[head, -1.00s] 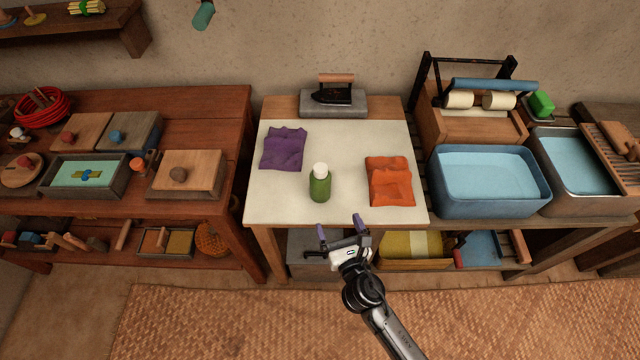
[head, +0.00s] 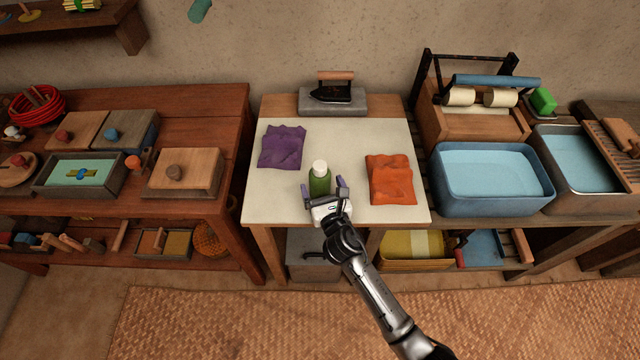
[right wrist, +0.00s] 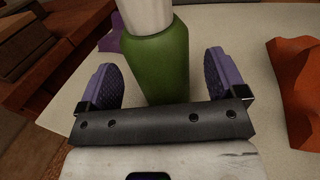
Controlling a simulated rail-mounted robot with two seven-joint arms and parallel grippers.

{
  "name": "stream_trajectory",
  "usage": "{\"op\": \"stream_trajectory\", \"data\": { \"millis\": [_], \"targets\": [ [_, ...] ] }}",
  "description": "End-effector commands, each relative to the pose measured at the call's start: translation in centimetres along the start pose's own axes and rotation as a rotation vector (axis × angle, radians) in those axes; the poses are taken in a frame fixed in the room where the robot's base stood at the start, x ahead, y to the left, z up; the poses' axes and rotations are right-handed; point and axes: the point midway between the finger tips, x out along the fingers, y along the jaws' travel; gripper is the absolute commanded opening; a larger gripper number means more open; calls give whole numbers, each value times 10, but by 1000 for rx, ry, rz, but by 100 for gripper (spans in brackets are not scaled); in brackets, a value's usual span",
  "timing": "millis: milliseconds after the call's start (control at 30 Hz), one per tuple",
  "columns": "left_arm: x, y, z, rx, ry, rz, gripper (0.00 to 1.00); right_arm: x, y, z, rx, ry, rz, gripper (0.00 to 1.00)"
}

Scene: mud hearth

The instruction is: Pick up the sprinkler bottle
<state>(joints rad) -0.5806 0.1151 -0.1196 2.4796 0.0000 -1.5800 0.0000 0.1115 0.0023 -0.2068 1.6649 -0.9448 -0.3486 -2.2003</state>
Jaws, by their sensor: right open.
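The sprinkler bottle (head: 319,178) is green with a white cap and stands upright on the pale top of the small table (head: 275,210). My right gripper (head: 323,185) is open at the bottle's near side. In the right wrist view the green bottle (right wrist: 157,65) stands between the two purple finger pads of the gripper (right wrist: 160,82). I see a gap on both sides in that view. The bottle's lower part is partly hidden by the gripper in the head view. My left gripper is not in view.
A purple cloth (head: 283,147) lies left of the bottle and an orange cloth (head: 390,180) lies to its right. An iron (head: 333,92) rests on a grey block at the back. A blue basin (head: 490,178) stands to the right. The tabletop around the bottle is clear.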

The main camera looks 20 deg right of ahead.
Motion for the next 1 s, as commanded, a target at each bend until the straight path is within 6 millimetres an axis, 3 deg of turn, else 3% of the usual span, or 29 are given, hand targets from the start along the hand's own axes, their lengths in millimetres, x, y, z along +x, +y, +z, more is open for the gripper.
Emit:
{"op": "stream_trajectory", "data": {
  "millis": [200, 500, 1000],
  "targets": [
    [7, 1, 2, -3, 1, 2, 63, 21, 0, 0, 0, -1, -1, 90],
    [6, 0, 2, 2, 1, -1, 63, 24, 0, 0, -1, 0, 0, 90],
    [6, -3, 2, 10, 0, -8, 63, 23, 0, 0, -1, 0, 0, 42]
  ]
}}
